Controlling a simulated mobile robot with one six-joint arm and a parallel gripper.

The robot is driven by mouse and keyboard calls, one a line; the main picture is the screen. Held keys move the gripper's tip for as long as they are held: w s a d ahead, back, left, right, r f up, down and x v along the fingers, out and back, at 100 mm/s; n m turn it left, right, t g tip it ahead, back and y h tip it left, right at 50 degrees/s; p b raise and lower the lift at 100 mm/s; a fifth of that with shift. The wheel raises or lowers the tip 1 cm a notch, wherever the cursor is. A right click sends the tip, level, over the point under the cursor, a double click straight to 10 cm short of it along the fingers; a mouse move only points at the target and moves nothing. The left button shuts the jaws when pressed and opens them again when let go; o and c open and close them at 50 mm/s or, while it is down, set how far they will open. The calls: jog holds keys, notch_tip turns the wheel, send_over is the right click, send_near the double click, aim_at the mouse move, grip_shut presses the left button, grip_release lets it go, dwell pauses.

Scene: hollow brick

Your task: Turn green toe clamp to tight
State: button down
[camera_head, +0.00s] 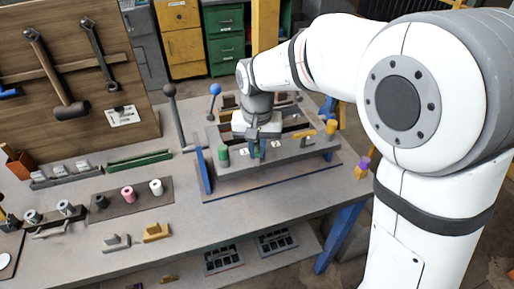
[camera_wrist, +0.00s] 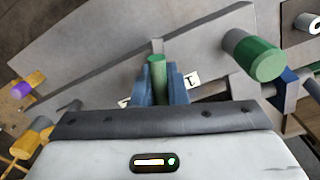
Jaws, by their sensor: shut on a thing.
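The green toe clamp shows in the wrist view as a slim green post (camera_wrist: 158,72) between my gripper's two blue fingers (camera_wrist: 159,92). In the head view my gripper (camera_head: 257,150) points down over the grey fixture (camera_head: 270,170), shut on the clamp, which the fingers mostly hide. A white label with a dark letter (camera_wrist: 193,78) lies just right of the fingers in the wrist view; the full marking is hidden. A second, thicker green cylinder (camera_wrist: 255,56) stands to the right in the wrist view and left of my gripper in the head view (camera_head: 223,154).
A dark mat (camera_head: 128,193) with several spools lies left; the front bench surface is mostly clear.

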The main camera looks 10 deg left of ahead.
aim_at(258, 144)
jog(key=c, duration=1.5)
grip_release()
jog(key=shift+o, duration=0.2)
jog(key=shift+r, duration=0.1)
notch_tip(258, 144, up, 8)
jog(key=shift+f, duration=0.15)
jog(key=shift+c, duration=0.4)
